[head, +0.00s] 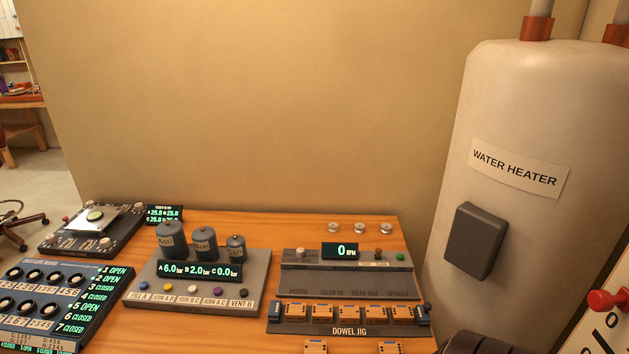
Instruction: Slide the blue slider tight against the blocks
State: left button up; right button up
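The dowel jig (349,331) is a dark tray at the table's front, labelled DOWEL JIG. Several orange blocks (349,313) stand in a row along it, with narrow gaps showing between some of them. A blue piece (274,311) is at the row's left end and another blue piece (423,313) is at its right end. I cannot tell which is the slider, or whether either touches the nearest block. Neither of my grippers is in view.
Two more orange blocks (316,347) show at the bottom edge, partly cut off. Behind the jig is a grey panel (350,284) with a display reading 0. A gauge console (198,280) and switch panel (45,300) stand left. A water heater (540,130) stands right.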

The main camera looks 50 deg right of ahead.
aim_at(422, 311)
jog(key=l+z, duration=0.1)
jog(key=z, duration=3.1)
